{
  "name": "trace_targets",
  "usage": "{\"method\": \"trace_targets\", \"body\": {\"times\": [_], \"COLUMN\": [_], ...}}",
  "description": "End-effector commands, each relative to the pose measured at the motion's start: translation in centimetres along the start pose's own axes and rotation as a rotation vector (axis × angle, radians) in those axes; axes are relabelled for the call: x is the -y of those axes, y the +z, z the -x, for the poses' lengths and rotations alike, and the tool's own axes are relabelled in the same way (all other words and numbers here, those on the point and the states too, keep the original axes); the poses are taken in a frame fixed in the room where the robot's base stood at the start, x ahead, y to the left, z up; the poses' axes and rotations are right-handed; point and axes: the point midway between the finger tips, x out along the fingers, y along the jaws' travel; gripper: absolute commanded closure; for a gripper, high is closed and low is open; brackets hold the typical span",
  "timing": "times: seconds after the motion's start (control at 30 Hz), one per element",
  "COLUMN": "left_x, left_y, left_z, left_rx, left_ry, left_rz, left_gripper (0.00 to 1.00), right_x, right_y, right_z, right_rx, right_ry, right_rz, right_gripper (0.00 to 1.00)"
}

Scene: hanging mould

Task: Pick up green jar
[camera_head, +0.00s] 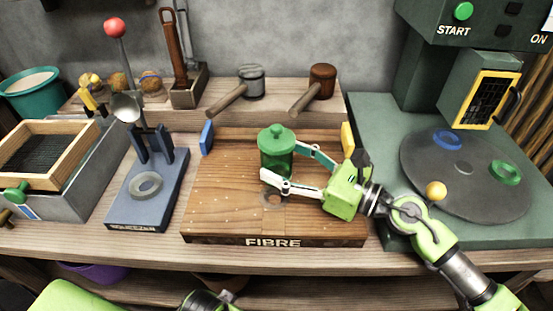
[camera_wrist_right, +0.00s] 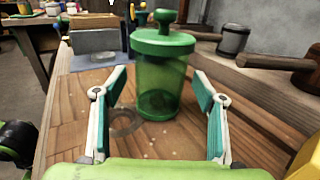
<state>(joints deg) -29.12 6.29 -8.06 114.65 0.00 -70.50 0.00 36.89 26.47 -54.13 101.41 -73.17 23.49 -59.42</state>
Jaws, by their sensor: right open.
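The green jar (camera_head: 276,151) is a lidded, see-through green container with a round knob. It stands upright on the wooden board marked FIBRE (camera_head: 215,208). My right gripper (camera_head: 283,165) reaches in from the right at jar height, its fingers open. In the right wrist view the jar (camera_wrist_right: 160,75) stands ahead, between and slightly beyond the two spread finger pads (camera_wrist_right: 160,95), with a gap on each side. Part of the jar's lower side is hidden by a finger in the head view. My left gripper is not clearly visible; only green arm parts show at the bottom.
Two mallets (camera_head: 250,82) (camera_head: 322,78) lie on the shelf behind the board. A blue squeezer stand (camera_head: 148,185) is left of it. Yellow (camera_head: 348,139) and blue (camera_head: 206,138) blocks edge the board.

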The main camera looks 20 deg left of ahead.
Motion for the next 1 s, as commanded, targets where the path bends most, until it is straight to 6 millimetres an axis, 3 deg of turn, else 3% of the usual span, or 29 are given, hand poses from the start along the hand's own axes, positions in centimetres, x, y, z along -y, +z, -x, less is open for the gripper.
{"method": "trace_targets", "body": {"times": [0.13, 0.37, 0.6, 1.0], "left_x": [-0.04, -0.05, -0.07, -0.09], "left_y": [0.13, 0.12, 0.12, 0.01], "left_z": [-0.4, -0.48, -0.47, -0.36], "left_rx": [0.002, 0.001, 0.001, -0.003], "left_ry": [0.001, 0.001, 0.001, 0.001], "left_rz": [0.0, -0.001, -0.001, -0.001], "left_gripper": [0.64, 0.64, 0.64, 0.64], "right_x": [0.01, 0.03, 0.02, 0.42], "right_y": [0.02, -0.05, -0.04, 0.6], "right_z": [-1.39, -1.52, -1.49, -1.35], "right_rx": [0.0, -0.001, -0.001, 0.002], "right_ry": [0.0, -0.001, -0.001, -0.003], "right_rz": [0.001, 0.0, 0.0, 0.002], "right_gripper": [0.36, 0.36, 0.88, 0.88]}}
